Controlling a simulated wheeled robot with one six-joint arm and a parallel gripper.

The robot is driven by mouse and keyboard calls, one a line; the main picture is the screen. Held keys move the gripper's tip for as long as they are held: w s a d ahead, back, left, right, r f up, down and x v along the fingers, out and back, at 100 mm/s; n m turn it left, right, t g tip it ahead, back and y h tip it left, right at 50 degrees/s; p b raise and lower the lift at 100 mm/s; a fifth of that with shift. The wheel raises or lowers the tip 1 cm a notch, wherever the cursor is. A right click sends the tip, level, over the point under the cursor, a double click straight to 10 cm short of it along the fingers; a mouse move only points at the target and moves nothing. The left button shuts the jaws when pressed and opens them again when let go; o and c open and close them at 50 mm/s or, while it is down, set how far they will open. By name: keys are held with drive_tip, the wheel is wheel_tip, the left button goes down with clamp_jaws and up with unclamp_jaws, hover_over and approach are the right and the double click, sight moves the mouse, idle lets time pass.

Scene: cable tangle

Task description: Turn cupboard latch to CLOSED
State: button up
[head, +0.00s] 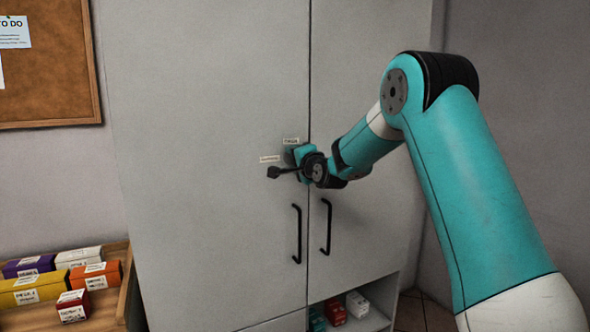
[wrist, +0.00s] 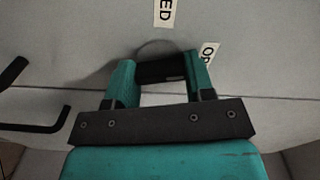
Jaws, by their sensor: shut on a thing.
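The cupboard latch (wrist: 160,69) is a dark piece on the grey door. In the wrist view it sits between the two teal fingers of my gripper (wrist: 160,75), which is shut on it. The label ending in "ED" (wrist: 165,12) is left of the latch in the head view (head: 270,159). The label starting "OP" (wrist: 208,52) is above it in the head view (head: 291,141). I cannot tell which label the latch points to.
Two black door handles (head: 297,234) (head: 328,227) hang below my gripper on either side of the seam. An open shelf (head: 375,322) with small boxes is under the doors. A wooden tray (head: 105,312) of coloured boxes stands at lower left, under a corkboard (head: 60,90).

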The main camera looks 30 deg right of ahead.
drive_tip(key=shift+f+n+b, duration=0.1)
drive_tip(key=shift+n+b, duration=7.2)
drive_tip(key=shift+n, duration=0.1)
drive_tip(key=o, duration=0.9)
